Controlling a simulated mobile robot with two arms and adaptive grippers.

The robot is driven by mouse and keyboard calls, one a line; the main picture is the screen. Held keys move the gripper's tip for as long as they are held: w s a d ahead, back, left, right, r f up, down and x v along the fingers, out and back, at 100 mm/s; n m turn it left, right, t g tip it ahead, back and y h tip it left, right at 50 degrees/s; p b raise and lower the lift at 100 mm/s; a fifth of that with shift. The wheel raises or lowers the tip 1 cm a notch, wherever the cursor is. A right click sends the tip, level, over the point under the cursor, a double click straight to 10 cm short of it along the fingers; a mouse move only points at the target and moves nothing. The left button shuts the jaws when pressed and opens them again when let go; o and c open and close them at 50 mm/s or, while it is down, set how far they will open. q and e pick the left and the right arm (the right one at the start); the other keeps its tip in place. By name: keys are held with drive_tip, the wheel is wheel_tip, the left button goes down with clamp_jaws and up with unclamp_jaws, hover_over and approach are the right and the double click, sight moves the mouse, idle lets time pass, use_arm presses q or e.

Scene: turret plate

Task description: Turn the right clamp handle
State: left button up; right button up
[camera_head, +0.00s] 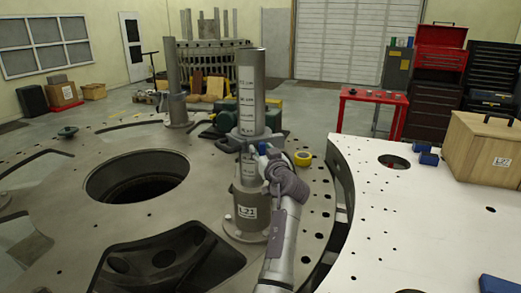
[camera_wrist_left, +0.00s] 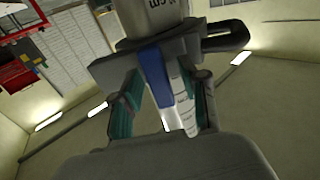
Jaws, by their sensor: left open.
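A grey upright post (camera_head: 247,85) with a label reading L2.1 stands on the round metal plate, with a clamp collar (camera_head: 237,142) around its middle. A small blue handle (camera_head: 262,148) shows at the collar's right side. My left gripper (camera_head: 264,160) is at this handle, coming up from below in the picture. In the left wrist view the blue clamp handle (camera_wrist_left: 155,75) lies between the open, teal-padded fingers of my left gripper (camera_wrist_left: 163,108). I cannot tell whether the fingers touch it. My right gripper is not in view.
The round plate (camera_head: 60,225) has a large hole and a dark recess. A white table (camera_head: 400,235) on the right holds a wooden box (camera_head: 485,148) and blue blocks. A red table (camera_head: 372,97) stands behind.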

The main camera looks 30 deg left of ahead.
use_arm(q)
drive_tip(key=shift+s+d, duration=0.1)
drive_tip(key=shift+c, duration=1.6)
clamp_jaws()
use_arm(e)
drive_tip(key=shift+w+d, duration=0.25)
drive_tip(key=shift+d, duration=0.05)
